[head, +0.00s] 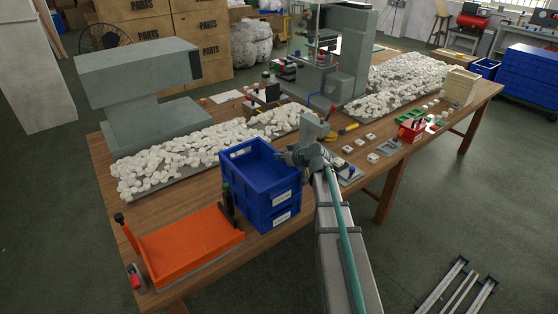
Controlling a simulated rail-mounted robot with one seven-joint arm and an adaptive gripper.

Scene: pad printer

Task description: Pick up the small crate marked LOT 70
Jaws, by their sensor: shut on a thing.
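Two small blue crates are stacked on the wooden table, in the middle of the head view. The upper crate (246,177) is open-topped and looks empty in the part I can see. The lower crate (262,217) is directly under it. Each has a white label on its front right side, too small to read for certain. My gripper (296,157) is at the upper crate's right rim and is shut on that crate. The fingertips are mostly hidden by the wrist and the crate wall. I cannot see a gap between the crates.
An orange tray (190,248) lies left of the crates at the table's near edge. A bed of white pieces (190,160) lies behind them, with a grey machine (140,90) beyond. A pad printer (345,55) stands at the back. Small parts and a red box (411,130) are to the right.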

